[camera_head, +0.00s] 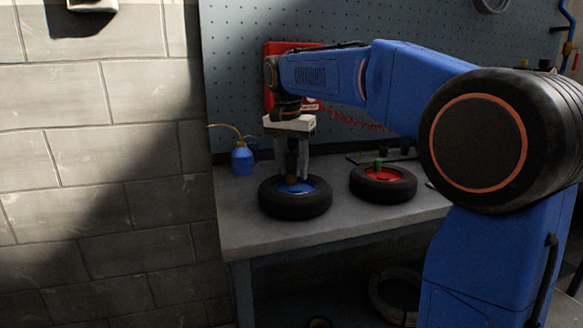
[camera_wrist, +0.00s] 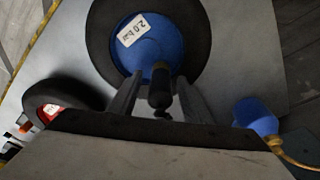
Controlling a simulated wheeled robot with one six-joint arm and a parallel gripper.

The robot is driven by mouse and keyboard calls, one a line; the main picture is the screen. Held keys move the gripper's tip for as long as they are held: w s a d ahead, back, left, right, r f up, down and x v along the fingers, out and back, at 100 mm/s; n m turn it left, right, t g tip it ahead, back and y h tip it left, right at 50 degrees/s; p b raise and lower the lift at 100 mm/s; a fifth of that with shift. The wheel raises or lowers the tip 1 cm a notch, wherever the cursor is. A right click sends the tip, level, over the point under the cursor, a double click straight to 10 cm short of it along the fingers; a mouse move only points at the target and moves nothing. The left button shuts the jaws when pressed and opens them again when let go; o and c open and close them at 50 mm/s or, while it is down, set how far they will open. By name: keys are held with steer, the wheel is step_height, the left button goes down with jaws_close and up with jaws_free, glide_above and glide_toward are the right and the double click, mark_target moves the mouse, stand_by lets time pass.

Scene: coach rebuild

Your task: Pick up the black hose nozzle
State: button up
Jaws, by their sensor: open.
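The black hose nozzle (camera_wrist: 160,88) stands out dark against a blue wheel centre (camera_wrist: 150,50) in the wrist view. My gripper (camera_wrist: 160,80) is open, with one finger on each side of the nozzle. I see a gap on both sides, so the jaws are not closed on it. In the head view my gripper (camera_head: 292,168) points down over the left tyre (camera_head: 295,208), which has a blue centre. The nozzle is mostly hidden between the fingers there. A white label reading about "2.0 bar" lies on the blue centre.
A tyre with a red centre (camera_head: 383,187) and a small green-topped piece stands to the right on the grey bench (camera_head: 265,236). A blue oil can (camera_head: 242,160) with a brass spout stands behind left. A red box and pegboard (camera_head: 235,70) are behind.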

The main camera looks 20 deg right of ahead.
jaws_close()
steer(key=shift+r, duration=0.1)
step_height(320, 180, up, 14)
steer(key=shift+r, duration=0.25)
stand_by(1.0)
stand_by(0.3)
